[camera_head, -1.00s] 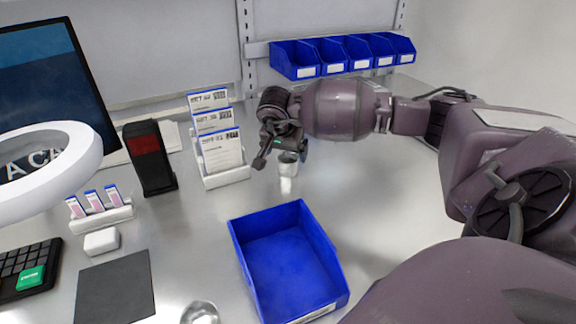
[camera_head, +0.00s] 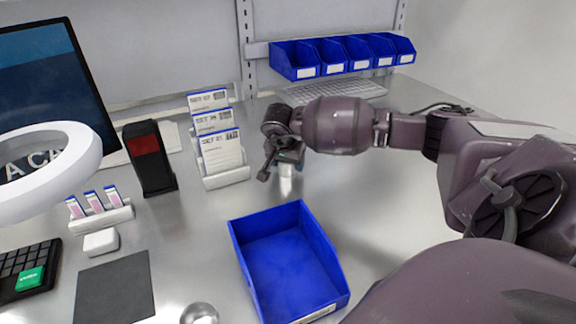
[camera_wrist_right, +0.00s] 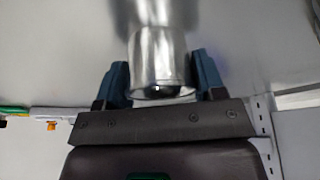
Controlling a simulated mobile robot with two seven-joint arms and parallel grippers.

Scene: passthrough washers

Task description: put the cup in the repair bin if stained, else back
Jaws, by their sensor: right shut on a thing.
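A shiny metal cup (camera_wrist_right: 160,62) sits between the two blue-tipped fingers of my right gripper (camera_wrist_right: 162,82) in the right wrist view. The gripper is shut on it. In the head view the right gripper (camera_head: 284,170) points down close above the steel table, right of the card holder, and mostly hides the cup. I see no clear stain on the part of the cup that shows. A blue open bin (camera_head: 338,270) stands in front of the gripper and looks empty. A second metal cup or bowl (camera_head: 200,313) is cut off by the bottom edge. My left gripper is not in view.
A white card holder (camera_head: 226,178) and a black-and-red device (camera_head: 150,160) stand left of the gripper. Several small blue bins (camera_head: 296,60) hang at the back. A dark mat (camera_head: 115,288) lies front left.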

